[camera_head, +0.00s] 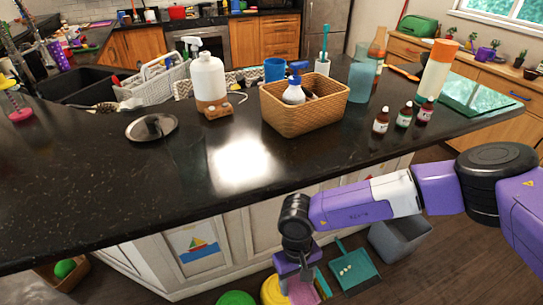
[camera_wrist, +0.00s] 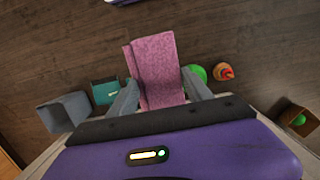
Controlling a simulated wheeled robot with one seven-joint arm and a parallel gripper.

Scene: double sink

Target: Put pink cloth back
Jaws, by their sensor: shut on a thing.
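The pink cloth (camera_wrist: 156,62) hangs from my gripper (camera_wrist: 160,90) in the wrist view, folded and held between the two grey fingers, above the dark wooden floor. In the head view my gripper (camera_head: 300,277) is low in front of the counter, below its front edge. There a part of the pink cloth (camera_head: 303,293) shows below it at the bottom of the picture; the rest is cut off or hidden by the gripper.
The black countertop (camera_head: 90,210) carries a wicker basket (camera_head: 305,117), small bottles (camera_head: 404,115), a round lid (camera_head: 151,127) and a white dish rack (camera_head: 156,84). On the floor are a teal dustpan (camera_head: 353,267), a grey bin (camera_head: 400,240) and a box with a green ball (camera_head: 64,268).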

